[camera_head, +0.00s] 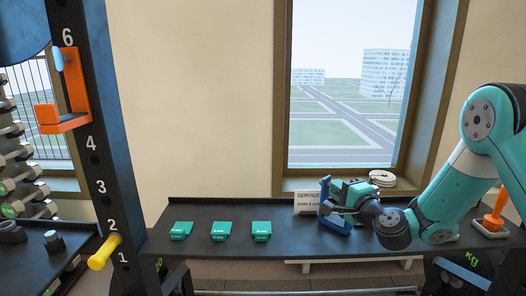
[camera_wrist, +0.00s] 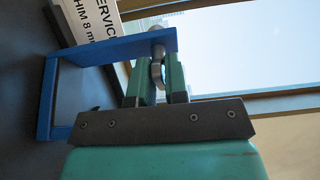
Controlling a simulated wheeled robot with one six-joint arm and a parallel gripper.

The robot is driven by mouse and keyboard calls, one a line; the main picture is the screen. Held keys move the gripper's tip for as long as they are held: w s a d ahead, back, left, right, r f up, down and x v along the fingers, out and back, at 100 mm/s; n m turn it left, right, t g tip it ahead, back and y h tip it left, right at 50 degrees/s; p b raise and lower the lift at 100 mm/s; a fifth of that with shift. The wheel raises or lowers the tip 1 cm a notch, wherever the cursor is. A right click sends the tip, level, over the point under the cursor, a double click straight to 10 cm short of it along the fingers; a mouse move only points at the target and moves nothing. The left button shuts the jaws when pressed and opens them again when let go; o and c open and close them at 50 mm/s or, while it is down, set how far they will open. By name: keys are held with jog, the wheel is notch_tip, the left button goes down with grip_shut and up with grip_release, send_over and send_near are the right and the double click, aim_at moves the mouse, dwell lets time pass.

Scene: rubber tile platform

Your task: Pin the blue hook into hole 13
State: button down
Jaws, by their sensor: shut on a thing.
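The blue hook (camera_head: 335,217) is at the right part of the dark bench, beside the service sign. In the wrist view the blue hook (camera_wrist: 110,47) is an angular bracket with a grey metal pin (camera_wrist: 157,52) at one end. My gripper (camera_head: 343,205) is shut on the hook at its pin end; the two green fingers (camera_wrist: 160,83) sit either side of the pin. Whether the hook touches the bench is unclear. The dark numbered upright (camera_head: 97,150) stands at the left, showing numbers 1 to 4 and 6. Hole 13 is not in view.
An orange hook (camera_head: 70,100) is on the upright near 6, and a yellow peg (camera_head: 104,252) sticks out near 2. Several green blocks (camera_head: 218,231) lie on the bench (camera_head: 290,240). A service sign (camera_head: 307,197), white coil (camera_head: 382,179) and orange-handled object (camera_head: 494,213) are at the right.

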jog(key=shift+s+d+f+b, duration=0.15)
jog(key=shift+s+f+b, duration=0.1)
jog(key=shift+f+b, duration=0.1)
jog(key=shift+s+d+r+b, duration=0.2)
jog(key=shift+s+r+b, duration=0.1)
jog(key=shift+s+b, duration=0.25)
